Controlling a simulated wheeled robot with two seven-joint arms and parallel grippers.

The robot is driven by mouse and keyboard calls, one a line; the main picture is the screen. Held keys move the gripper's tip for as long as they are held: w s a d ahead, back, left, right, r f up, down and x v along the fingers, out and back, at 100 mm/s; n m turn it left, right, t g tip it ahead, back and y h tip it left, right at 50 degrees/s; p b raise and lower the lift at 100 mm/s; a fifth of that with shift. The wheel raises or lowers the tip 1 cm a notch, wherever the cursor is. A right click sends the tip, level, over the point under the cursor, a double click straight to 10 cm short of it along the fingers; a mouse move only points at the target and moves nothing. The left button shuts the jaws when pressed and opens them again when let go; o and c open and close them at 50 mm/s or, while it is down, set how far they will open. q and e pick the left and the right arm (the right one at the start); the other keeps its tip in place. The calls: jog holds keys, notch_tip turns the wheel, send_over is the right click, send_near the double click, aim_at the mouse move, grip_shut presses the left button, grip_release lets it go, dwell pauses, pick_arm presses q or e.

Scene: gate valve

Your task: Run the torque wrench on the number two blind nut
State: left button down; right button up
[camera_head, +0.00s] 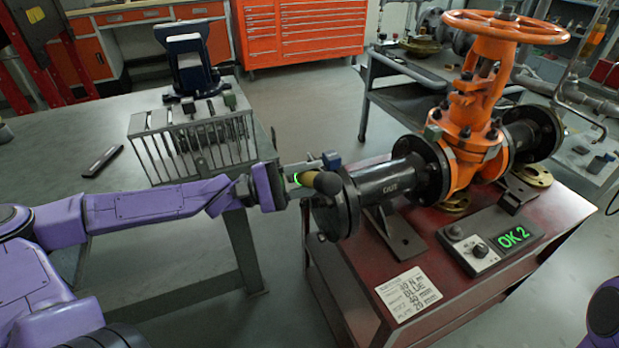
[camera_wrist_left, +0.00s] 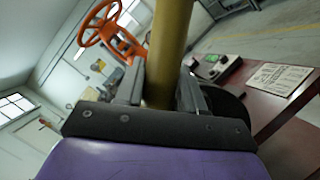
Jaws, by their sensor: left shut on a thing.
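My left gripper (camera_head: 285,183) is shut on the yellow handle of the torque wrench (camera_head: 309,178), in front of the blind flange. The wrench has a lit green ring and a dark rounded end. In the left wrist view the yellow handle (camera_wrist_left: 170,50) stands between the fingers (camera_wrist_left: 160,95). The black blind flange (camera_head: 340,207) closes the left end of the pipe. The wrench and gripper cover part of its rim, and I cannot tell which nut is number two or whether the wrench touches one. A small blue part (camera_head: 331,160) shows just above the wrench. My right gripper is out of view.
The orange gate valve (camera_head: 470,125) stands on the red bench (camera_head: 375,310). A control box (camera_head: 500,240) reads "OK 2" in green; a printed card (camera_head: 408,294) lies nearby. A metal rack (camera_head: 150,155) with several tools stands on the grey table (camera_head: 60,150) at left.

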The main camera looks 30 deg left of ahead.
pick_arm(q)
jog(key=shift+w+d+b, duration=0.25)
jog(key=shift+b, duration=0.8)
dwell(0.9)
jog(key=shift+r+b, duration=0.1)
jog(key=shift+b, duration=0.2)
jog(key=shift+a, duration=0.1)
dwell(0.9)
jog(key=shift+s, duration=0.1)
dwell(1.1)
jog(key=shift+r, duration=0.1)
